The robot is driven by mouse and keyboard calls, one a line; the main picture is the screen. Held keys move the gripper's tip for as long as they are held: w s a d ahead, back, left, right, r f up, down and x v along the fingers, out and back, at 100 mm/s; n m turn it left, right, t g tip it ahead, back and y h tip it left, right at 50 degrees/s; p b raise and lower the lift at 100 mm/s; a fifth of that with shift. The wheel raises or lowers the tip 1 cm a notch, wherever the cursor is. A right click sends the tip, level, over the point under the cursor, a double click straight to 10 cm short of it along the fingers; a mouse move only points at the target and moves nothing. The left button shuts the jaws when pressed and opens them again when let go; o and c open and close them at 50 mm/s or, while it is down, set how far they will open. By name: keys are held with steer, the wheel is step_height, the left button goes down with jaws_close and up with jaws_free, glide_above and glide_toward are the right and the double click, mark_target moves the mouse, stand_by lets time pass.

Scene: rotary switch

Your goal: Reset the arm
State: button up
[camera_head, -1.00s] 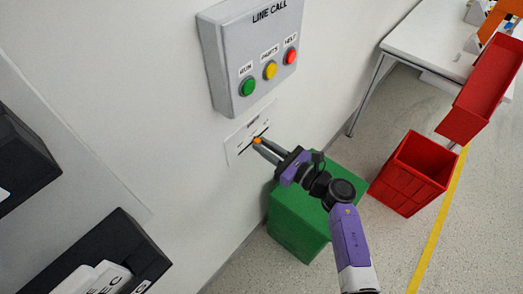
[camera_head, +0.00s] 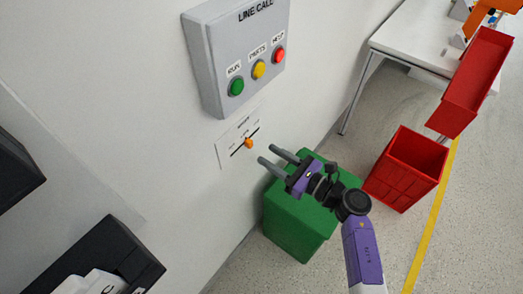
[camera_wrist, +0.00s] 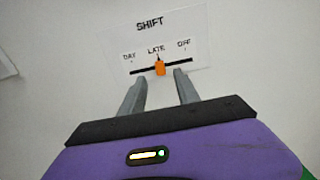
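My gripper (camera_head: 268,157) is open and empty, held off the wall to the lower right of a small orange switch knob (camera_head: 249,143). The knob sits on a white label plate (camera_head: 225,152) on the wall. In the wrist view the plate reads SHIFT, with DAY, LATE and OFF above a black slot. The orange knob (camera_wrist: 160,68) stands in the slot under LATE. My gripper's two grey fingers (camera_wrist: 157,92) are apart below the slot, and wall shows between them.
A grey LINE CALL box (camera_head: 212,60) with green, yellow and red buttons is on the wall above the plate. A green bin (camera_head: 290,225) stands below my arm. Red bins (camera_head: 410,170) and a white table (camera_head: 405,45) are to the right. A black tray (camera_head: 120,240) is at lower left.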

steer(key=shift+v, duration=1.05)
steer(key=w+d+r+m+t+h, duration=0.1)
steer(key=w+d+r+m+t, duration=0.2)
steer(key=r+m, duration=0.45)
steer(key=s+d+r+m+t+h, duration=0.3)
steer(key=s+d+m+t+h, duration=0.45)
steer(key=m, duration=0.75)
steer(key=s+d+m+g+h, duration=0.2)
steer(key=s+m+g, duration=0.1)
steer(key=s+m, duration=0.9)
steer(key=s+d+f+m+g+h, duration=0.1)
steer(key=s+d+m+g+h, duration=0.1)
steer(key=s+m, duration=1)
steer(key=s+g+h, duration=0.1)
steer(key=s, duration=1)
steer(key=shift+d+f+g+h, duration=0.15)
steer(key=shift+d+g+h, duration=0.05)
steer(key=shift+g+h, duration=0.15)
